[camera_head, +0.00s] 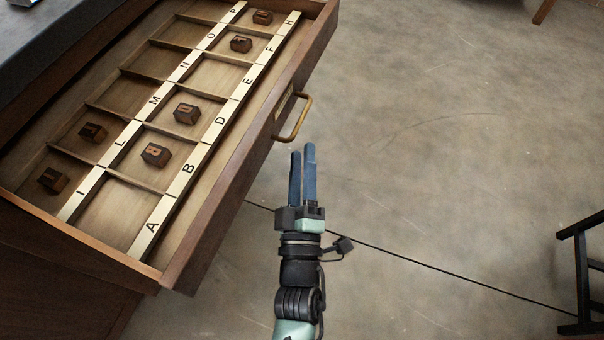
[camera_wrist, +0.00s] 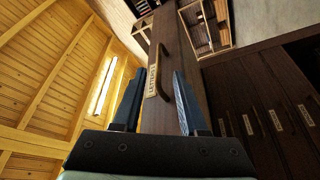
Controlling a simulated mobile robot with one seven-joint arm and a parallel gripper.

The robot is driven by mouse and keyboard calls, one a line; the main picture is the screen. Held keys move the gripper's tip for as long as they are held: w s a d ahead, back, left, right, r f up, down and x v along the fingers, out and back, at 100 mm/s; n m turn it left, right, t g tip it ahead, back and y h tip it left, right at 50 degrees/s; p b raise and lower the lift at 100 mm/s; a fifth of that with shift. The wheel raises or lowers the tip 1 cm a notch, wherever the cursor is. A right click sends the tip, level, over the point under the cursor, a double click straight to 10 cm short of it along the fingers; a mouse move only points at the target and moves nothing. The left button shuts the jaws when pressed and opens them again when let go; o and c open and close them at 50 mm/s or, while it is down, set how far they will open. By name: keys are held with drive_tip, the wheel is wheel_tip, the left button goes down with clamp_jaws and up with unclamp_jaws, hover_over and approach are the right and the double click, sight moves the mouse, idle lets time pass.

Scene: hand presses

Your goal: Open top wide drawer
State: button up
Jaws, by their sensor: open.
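The top wide drawer (camera_head: 215,205) stands pulled out of its cabinet in the head view, its lettered compartments showing. Its brass handle (camera_head: 296,119) is on the front face, beside a label plate. In the wrist view the drawer front (camera_wrist: 187,75) runs up the middle, with the dark handle (camera_wrist: 164,71) on it. My gripper (camera_head: 303,150) is open and empty, just below and in front of the handle in the head view, apart from it. In the wrist view, the fingers (camera_wrist: 157,82) point toward the drawer front, with the handle between them in the picture.
Several small wooden type blocks (camera_head: 187,113) lie in the drawer compartments. The cabinet (camera_head: 60,275) with more drawers is at the lower left. A dark stand (camera_head: 583,270) is at the right edge.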

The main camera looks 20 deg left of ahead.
drive_tip(key=shift+v, duration=1.75)
drive_tip(key=shift+w, duration=0.1)
drive_tip(key=w+d+r+m+t+h, duration=0.2)
drive_tip(key=w+r+m, duration=0.1)
drive_tip(key=r, duration=0.6)
drive_tip(key=w+d+r+m+t+h, duration=0.1)
drive_tip(key=w+d+r+m, duration=0.15)
drive_tip(key=r, duration=0.65)
drive_tip(key=w+d+r+m+t+h, duration=0.2)
drive_tip(key=w+r+m, duration=0.15)
drive_tip(key=r, duration=0.55)
drive_tip(key=s+d+r+m+t, duration=0.15)
drive_tip(key=s+r, duration=0.25)
drive_tip(key=r, duration=0.5)
drive_tip(key=s+d+r+m+t+h, duration=0.1)
drive_tip(key=s+r+m, duration=0.2)
drive_tip(key=r, duration=0.6)
drive_tip(key=s+d+r+m+t, duration=0.15)
drive_tip(key=s+r, duration=0.25)
drive_tip(key=r, duration=0.4)
wheel_tip(320, 180, up, 30)
drive_tip(key=g+p, duration=0.1)
drive_tip(key=p, duration=2.8)
drive_tip(key=shift+w+a+f+p, duration=0.15)
drive_tip(key=shift+a+f+p, duration=0.1)
drive_tip(key=shift+a+p, duration=0.15)
drive_tip(key=shift+f, duration=0.1)
